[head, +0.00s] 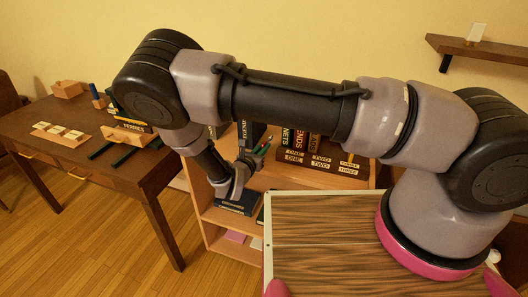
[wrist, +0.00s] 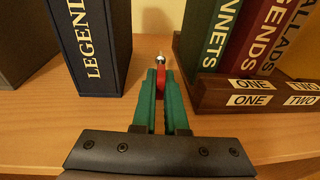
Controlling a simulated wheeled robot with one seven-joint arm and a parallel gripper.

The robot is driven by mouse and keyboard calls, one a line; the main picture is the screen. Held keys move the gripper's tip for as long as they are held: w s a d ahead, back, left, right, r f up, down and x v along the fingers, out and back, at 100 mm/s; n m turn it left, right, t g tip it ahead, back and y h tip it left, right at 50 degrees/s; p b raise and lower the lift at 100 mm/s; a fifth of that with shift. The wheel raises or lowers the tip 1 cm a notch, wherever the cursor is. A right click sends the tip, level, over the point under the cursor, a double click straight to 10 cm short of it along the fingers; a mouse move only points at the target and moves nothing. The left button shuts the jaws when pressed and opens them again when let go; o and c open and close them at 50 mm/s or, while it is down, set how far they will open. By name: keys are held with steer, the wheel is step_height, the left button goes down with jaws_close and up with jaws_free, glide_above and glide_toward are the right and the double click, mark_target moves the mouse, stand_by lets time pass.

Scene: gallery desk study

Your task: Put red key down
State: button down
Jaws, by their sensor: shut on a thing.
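The red key (wrist: 161,80) is between the green fingertips of my gripper (wrist: 161,88), which is shut on its red part. Its small silver end points away from me, past the fingertips. In the wrist view the key is over the wooden shelf (wrist: 130,135), in the gap between a dark blue LEGENDS book (wrist: 90,45) and a brown book rack (wrist: 255,92). I cannot tell whether it touches the shelf. In the head view the green fingers of my gripper (head: 266,145) show above the bookcase (head: 212,228); the key is too small to make out there.
The rack holds upright books and has labels ONE and TWO on its front. Bare shelf lies in front of the LEGENDS book and rack.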

steer(key=shift+f, duration=0.9)
steer(key=c, duration=1)
jaws_free()
steer(key=shift+f, duration=0.15)
steer(key=shift+o, duration=0.2)
